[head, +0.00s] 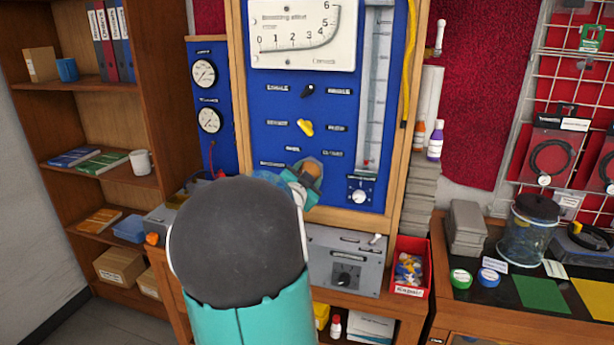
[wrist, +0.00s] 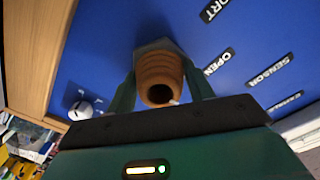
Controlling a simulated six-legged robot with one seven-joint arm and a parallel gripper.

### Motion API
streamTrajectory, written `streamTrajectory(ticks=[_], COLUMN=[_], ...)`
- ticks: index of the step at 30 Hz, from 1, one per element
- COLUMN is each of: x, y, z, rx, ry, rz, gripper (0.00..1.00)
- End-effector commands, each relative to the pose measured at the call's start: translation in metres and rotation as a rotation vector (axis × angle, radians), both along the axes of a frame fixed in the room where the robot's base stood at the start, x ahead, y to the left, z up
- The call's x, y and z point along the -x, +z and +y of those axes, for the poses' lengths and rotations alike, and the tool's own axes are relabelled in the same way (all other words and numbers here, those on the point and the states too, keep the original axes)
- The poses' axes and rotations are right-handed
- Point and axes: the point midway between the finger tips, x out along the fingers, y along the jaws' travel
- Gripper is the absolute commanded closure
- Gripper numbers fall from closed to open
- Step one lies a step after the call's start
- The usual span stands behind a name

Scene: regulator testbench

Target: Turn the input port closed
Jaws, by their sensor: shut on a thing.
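The input port looks like an orange-brown ribbed fitting with a dark round opening (wrist: 158,72), set low on the blue panel (wrist: 95,60). In the head view the orange fitting (head: 311,168) shows just past my teal gripper (head: 300,183). My gripper is shut on it, with one dark green finger on either side in the wrist view. Labels reading "OPEN" and "SENSOR" lie right of it in the wrist view. My arm hides part of the lower panel in the head view.
A white dial (head: 361,190) sits right of the port. A yellow knob (head: 305,127) and a black knob (head: 308,91) are above. A grey box (head: 345,262) and a red bin (head: 409,268) stand below. A wooden frame (head: 398,190) edges the panel.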

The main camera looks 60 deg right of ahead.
Motion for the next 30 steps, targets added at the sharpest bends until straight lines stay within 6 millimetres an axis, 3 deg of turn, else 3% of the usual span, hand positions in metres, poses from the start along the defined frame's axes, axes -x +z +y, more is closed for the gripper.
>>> streamTrajectory(ticks=[18, 30], x=[-0.0001, -0.0004], y=[-0.001, -0.0011], z=[0.0005, 0.0007], rx=[-0.093, -0.136], ry=[0.0, 0.0], rz=[-0.574, -0.843], gripper=[0.71, 0.71])
